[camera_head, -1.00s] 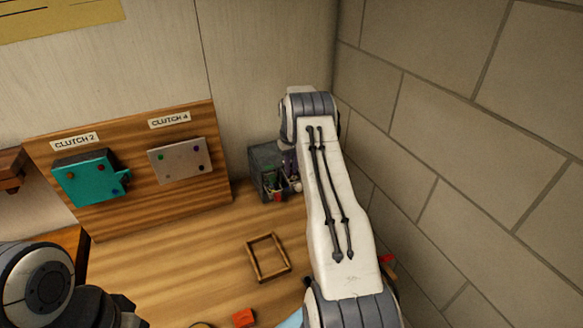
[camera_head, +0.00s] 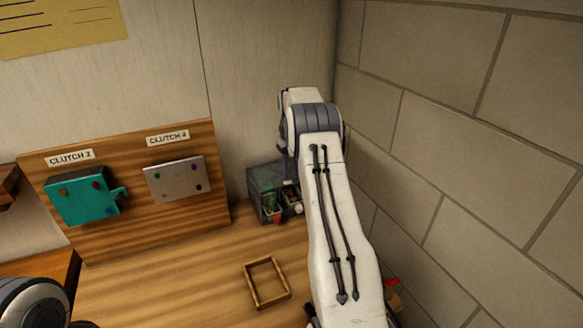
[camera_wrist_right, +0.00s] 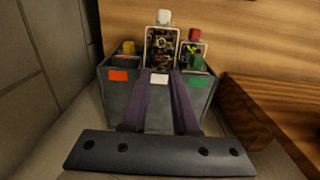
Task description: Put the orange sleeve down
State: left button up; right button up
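I cannot pick out an orange sleeve for certain in the current views. The grey holder (camera_head: 262,182) stands against the back wall at the table's right. In the right wrist view the holder (camera_wrist_right: 112,92) has orange, white and green labels. A yellow-orange piece (camera_wrist_right: 128,47) sits in its left compartment, a white-capped part (camera_wrist_right: 162,45) in the middle, a red-capped part (camera_wrist_right: 194,38) on the right. My right gripper (camera_wrist_right: 167,76) has its purple fingers apart at the holder's middle front, with the white label showing between them. My left gripper is out of view; only its arm (camera_head: 30,305) shows.
A small wooden frame (camera_head: 250,284) lies on the table in front of the holder. A wooden board (camera_head: 130,195) with the teal Clutch 2 block (camera_head: 80,196) and grey Clutch 4 plate (camera_head: 172,181) stands left. A brick wall (camera_head: 460,150) is close right.

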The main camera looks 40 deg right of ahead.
jog(key=shift+a+r, duration=0.1)
jog(key=shift+r, duration=2)
jog(key=a+r+n, duration=0.1)
jog(key=a+r, duration=0.1)
jog(key=a, duration=0.7)
jog(key=a+r+n, duration=0.2)
jog(key=a+r, duration=0.1)
jog(key=a, duration=0.7)
jog(key=s+a+r+n, duration=0.1)
jog(key=s+a, duration=0.2)
jog(key=a, duration=0.4)
jog(key=s+a+r+n, duration=0.1)
jog(key=s+a, duration=0.3)
jog(key=a, duration=0.2)
jog(key=s+a+f+n, duration=0.1)
jog(key=s+a, duration=0.4)
jog(key=s, duration=0.3)
jog(key=s+a+f+n, duration=0.1)
jog(key=s+a+n, duration=0.1)
jog(key=s+a, duration=0.5)
jog(key=s+d+f+n+y, duration=0.1)
jog(key=s+f, duration=0.2)
jog(key=s, duration=1.1)
jog(key=shift+d+f+n, duration=0.15)
jog(key=shift+n, duration=0.25)
